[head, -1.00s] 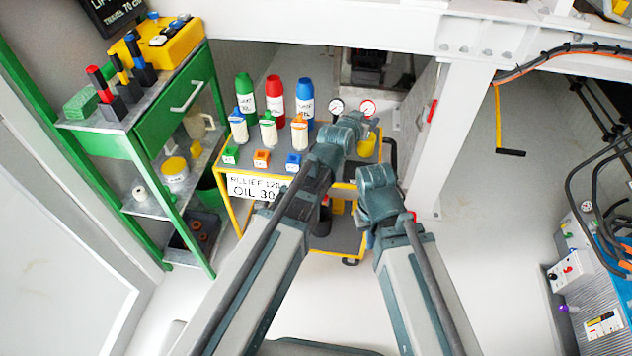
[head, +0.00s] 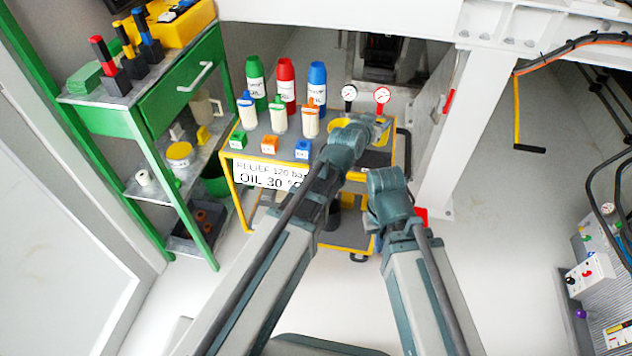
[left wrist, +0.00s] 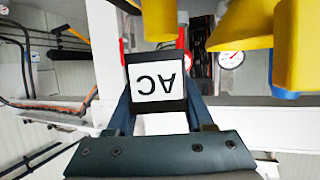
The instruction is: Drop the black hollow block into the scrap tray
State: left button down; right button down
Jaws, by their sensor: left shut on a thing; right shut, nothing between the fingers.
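My left gripper (left wrist: 157,105) is shut on a black block (left wrist: 157,58) with a white label whose letters AC appear upside down in the left wrist view. Any hollow in the block is not clear. In the head view my left gripper (head: 368,128) is over the right end of the yellow-framed cart (head: 232,200), and the block is hard to make out. My right gripper (head: 388,182) is lower, in front of the cart; its fingers are mostly hidden. A dark tray (head: 185,248) with brown rings is on the green bench's bottom shelf; I cannot tell if it is the scrap tray.
The cart carries bottles (head: 287,88), small colored blocks (head: 270,145) and gauges (head: 382,96). Close yellow shapes (left wrist: 228,25) fill the upper right of the left wrist view. The green bench (head: 165,110) is at left and a white post (head: 465,130) at right. The floor in front is clear.

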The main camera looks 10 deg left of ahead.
pick_arm(q)
jog(key=shift+c, duration=1)
grip_release()
jog(key=shift+s+r, duration=0.1)
pick_arm(e)
jog(key=shift+r, duration=0.1)
